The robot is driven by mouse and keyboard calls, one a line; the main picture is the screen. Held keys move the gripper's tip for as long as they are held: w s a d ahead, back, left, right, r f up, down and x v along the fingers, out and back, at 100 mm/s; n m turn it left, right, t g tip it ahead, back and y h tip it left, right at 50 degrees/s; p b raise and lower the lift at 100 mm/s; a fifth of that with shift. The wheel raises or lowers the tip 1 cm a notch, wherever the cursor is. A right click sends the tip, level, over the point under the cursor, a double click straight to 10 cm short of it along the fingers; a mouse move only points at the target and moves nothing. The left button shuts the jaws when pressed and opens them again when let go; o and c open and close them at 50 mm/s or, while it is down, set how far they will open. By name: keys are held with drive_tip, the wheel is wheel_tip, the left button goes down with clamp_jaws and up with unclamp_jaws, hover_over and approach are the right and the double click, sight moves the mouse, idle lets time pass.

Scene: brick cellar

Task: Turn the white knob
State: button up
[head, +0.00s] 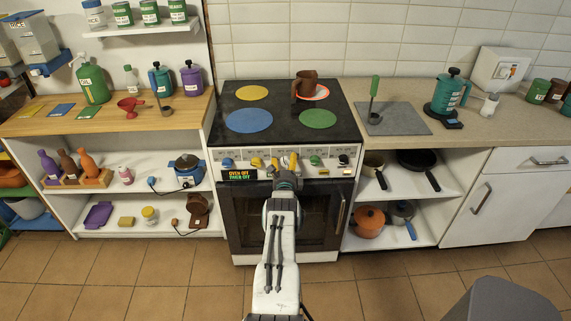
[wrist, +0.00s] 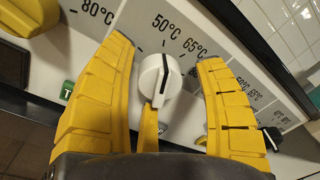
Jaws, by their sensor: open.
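The white knob (wrist: 155,76) is on the stove's front panel, with a dark pointer line on its face, between temperature marks. In the wrist view my gripper (wrist: 165,54) is open, with one yellow finger on each side of the knob and a visible gap on both sides.
A yellow knob (head: 257,162) is left of my gripper and a green knob (head: 315,160) right of it. A blue knob (head: 200,164) and a black knob (head: 343,160) are at the ends. The oven display (head: 239,175) reads off. A red funnel (head: 131,105) lies on the left counter.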

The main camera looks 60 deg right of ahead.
drive_tip(key=shift+c, duration=0.4)
drive_tip(key=c, duration=1.1)
